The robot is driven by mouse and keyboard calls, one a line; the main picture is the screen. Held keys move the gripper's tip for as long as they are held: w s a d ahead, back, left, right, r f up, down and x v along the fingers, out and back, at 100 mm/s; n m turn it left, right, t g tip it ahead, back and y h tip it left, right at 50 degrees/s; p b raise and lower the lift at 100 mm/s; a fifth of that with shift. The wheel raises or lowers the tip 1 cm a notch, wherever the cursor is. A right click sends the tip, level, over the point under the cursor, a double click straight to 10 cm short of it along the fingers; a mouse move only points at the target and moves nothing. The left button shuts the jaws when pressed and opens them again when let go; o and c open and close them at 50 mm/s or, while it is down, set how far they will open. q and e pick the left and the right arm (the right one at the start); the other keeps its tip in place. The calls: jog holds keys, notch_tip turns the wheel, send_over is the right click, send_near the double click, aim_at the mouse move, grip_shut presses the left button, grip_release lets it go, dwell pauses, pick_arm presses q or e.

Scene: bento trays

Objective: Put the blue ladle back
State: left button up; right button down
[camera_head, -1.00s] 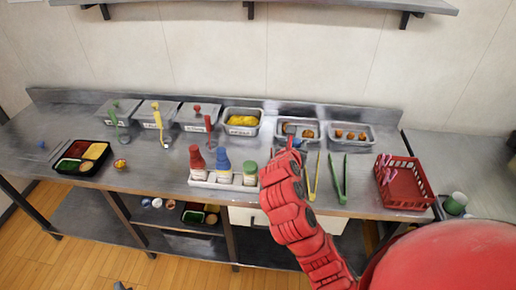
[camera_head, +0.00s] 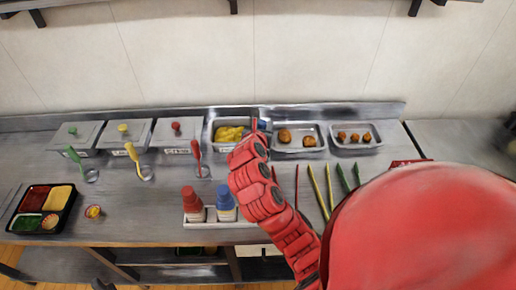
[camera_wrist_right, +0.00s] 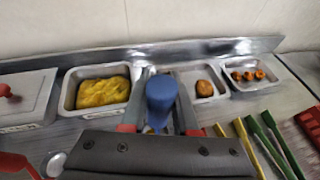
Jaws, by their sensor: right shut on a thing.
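My right gripper (camera_wrist_right: 160,120) is shut on the blue ladle (camera_wrist_right: 160,92), whose thick blue handle end stands up between the fingers in the wrist view. The ladle's bowl is hidden. In the head view the right gripper (camera_head: 256,130) is above the back of the counter, near the gap between the yellow-food pan (camera_head: 211,132) and the pan of brown pieces (camera_head: 323,146). A bit of blue shows beside it. Green (camera_head: 74,155), yellow (camera_head: 132,152) and red (camera_head: 196,152) ladles rest in front of the lidded pans. The left gripper is not in view.
Three lidded pans (camera_head: 178,129) stand at the back left, and a pan of small orange pieces (camera_head: 377,149) at the right. A bottle rack (camera_head: 210,222), tongs (camera_head: 318,190) and a bento tray (camera_head: 14,222) lie nearer the front. The counter's left middle is mostly clear.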

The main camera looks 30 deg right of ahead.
notch_tip(320, 180, down, 7)
jog(key=shift+r+p, duration=0.1)
jog(key=shift+p, duration=0.35)
jog(key=c, duration=0.7)
grip_release()
jog(key=shift+f, duration=0.25)
jog(key=shift+r, duration=0.15)
jog(key=shift+s+a, duration=0.25)
jog(key=shift+s, duration=0.05)
jog(key=p+v, duration=0.1)
jog(key=v, duration=1)
jog(key=shift+s+a+r+p, duration=0.1)
jog(key=shift+r+p, duration=0.1)
jog(key=shift+p, duration=0.1)
